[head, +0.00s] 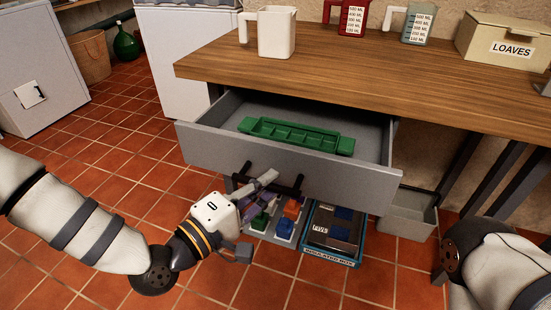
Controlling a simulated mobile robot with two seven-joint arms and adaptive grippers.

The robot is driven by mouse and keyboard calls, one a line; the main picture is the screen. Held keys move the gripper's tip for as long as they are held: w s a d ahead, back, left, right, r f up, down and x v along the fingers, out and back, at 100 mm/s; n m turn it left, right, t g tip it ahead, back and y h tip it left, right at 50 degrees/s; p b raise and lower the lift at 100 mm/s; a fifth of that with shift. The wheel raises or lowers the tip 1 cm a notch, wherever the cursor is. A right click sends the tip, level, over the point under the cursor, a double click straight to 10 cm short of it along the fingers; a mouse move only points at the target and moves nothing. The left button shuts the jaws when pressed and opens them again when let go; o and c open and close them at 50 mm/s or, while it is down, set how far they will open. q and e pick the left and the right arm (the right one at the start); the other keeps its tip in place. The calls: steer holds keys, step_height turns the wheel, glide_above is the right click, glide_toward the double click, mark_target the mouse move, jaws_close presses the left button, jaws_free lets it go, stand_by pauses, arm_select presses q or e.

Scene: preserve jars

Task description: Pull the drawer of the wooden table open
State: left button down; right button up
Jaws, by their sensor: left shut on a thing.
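The wooden table (400,76) stands across the upper right of the head view. Its grey drawer (215,145) is pulled well out, and its inside shows. A dark bar handle (297,185) is on the drawer front. My left gripper (264,180) is shut on the handle near its left end, in front of the drawer. The exact finger contact is small and partly hidden. My right arm shows at the lower right, but its gripper is out of view.
A green divided tray (296,134) lies in the drawer. A white jug (276,33), measuring jugs (346,17) and a LOAVES box (507,38) stand on the tabletop.

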arm_select(q)
steer(key=s+a+p, duration=0.2)
steer(key=s+a, duration=0.1)
steer(key=s, duration=0.6)
arm_select(e)
steer(key=v, duration=0.2)
steer(key=shift+w+r, duration=0.2)
arm_select(q)
steer(key=c, duration=1.6)
jaws_free()
steer(key=v, duration=1.2)
